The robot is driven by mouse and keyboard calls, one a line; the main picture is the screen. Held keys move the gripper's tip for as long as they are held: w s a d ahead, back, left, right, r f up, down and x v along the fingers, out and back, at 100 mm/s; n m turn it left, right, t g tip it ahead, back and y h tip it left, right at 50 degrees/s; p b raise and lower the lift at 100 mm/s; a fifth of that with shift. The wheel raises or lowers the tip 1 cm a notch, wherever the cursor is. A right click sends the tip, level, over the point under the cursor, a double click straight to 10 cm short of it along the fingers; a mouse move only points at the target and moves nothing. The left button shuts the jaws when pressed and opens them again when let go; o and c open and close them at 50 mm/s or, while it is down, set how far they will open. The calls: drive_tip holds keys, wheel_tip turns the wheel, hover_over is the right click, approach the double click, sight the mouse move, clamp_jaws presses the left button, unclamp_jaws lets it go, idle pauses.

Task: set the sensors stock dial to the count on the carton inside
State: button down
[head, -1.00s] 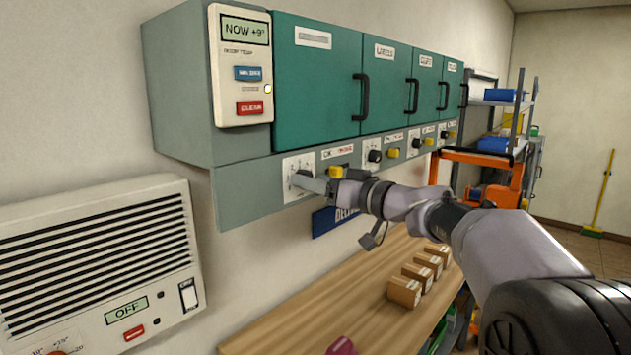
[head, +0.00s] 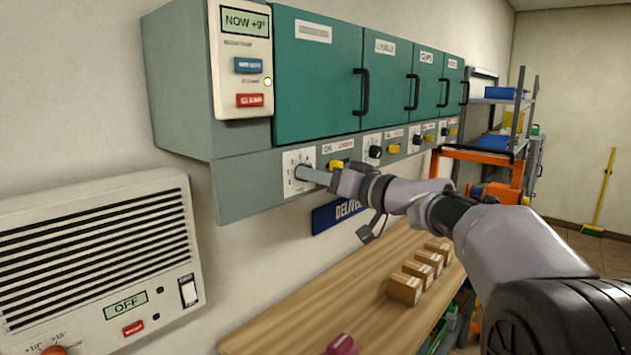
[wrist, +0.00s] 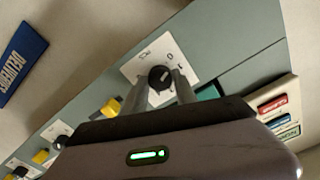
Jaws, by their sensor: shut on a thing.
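The dial (wrist: 160,77) is a black round knob on a white plate with markings. The plate (head: 291,160) sits on the grey strip under the nearest green door (head: 318,85). My gripper (wrist: 159,83) has one finger on each side of the knob and is shut on it. In the head view my gripper (head: 307,174) reaches in from the right and hides the knob. The label on the nearest door is too blurred to read. All the green doors are shut, so no carton inside shows. The dial's setting cannot be read clearly.
A yellow knob (head: 337,165) sits just right of the held dial, with more dials along the strip. A panel with blue and red buttons (head: 249,100) is at the left. Several small cartons (head: 404,289) stand on the wooden bench (head: 290,325) below.

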drive_tip(key=n+p, duration=1.3)
drive_tip(key=p, duration=0.3)
drive_tip(key=n+p, duration=1.3)
drive_tip(key=p, duration=0.3)
drive_tip(key=shift+w+d+r, duration=0.1)
drive_tip(key=shift+r, duration=0.1)
idle(1.0)
drive_tip(key=shift+f+p, duration=0.15)
drive_tip(key=shift+p, duration=0.25)
drive_tip(key=c, duration=1)
unclamp_jaws()
